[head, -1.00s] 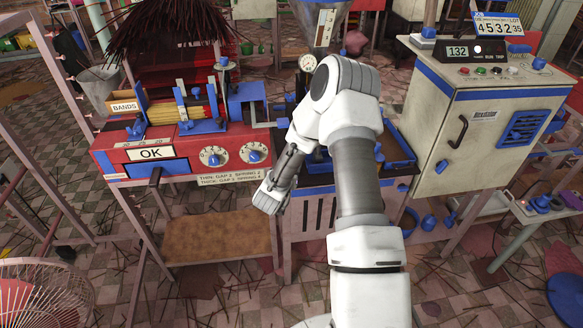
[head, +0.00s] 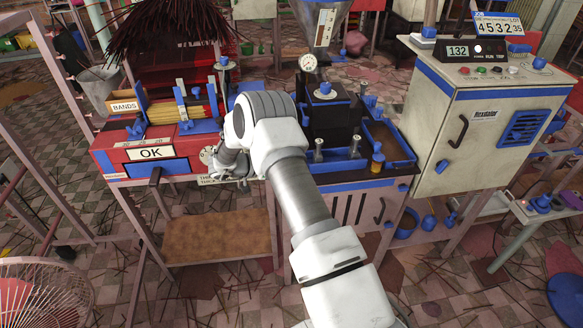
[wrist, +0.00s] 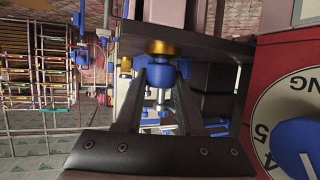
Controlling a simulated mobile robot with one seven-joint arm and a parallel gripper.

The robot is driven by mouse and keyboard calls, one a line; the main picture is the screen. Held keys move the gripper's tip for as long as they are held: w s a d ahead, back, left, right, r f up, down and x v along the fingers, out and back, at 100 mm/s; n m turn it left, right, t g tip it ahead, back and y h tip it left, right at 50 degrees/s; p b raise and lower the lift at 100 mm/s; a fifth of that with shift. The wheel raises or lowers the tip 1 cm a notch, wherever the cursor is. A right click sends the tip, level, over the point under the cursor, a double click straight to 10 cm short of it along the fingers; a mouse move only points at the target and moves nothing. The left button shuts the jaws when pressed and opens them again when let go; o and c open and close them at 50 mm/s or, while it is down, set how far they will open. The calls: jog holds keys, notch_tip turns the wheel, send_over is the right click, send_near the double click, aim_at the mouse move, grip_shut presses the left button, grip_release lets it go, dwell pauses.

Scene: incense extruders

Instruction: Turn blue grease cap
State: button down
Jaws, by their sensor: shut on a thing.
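The blue cap (wrist: 158,73) shows in the wrist view below a brass-coloured collar (wrist: 162,48) on a dark body. My gripper (wrist: 160,80) has its two dark fingers on either side of this cap and is shut on it. In the head view my gripper is largely hidden by my own wrist, beside the red machine's front panel. The cap it holds is hidden there too. I cannot tell from these frames how far the cap is turned.
The red machine's dial panel (wrist: 265,125) with a blue knob (wrist: 297,147) is close at the right of the wrist view. The black extruder (head: 332,118), a blue tray (head: 402,160) and a grey cabinet (head: 455,130) stand to the right in the head view.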

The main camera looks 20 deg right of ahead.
jog(key=shift+f+m+g, duration=0.2)
jog(key=shift+m+g, duration=0.4)
jog(key=shift+g, duration=0.2)
jog(key=c, duration=0.5)
grip_release()
jog(key=shift+r, duration=0.1)
jog(key=v, duration=1.7)
jog(key=shift+w+a+r+p, duration=0.1)
jog(key=shift+w+r+p, duration=0.05)
jog(key=shift+w+p, duration=0.2)
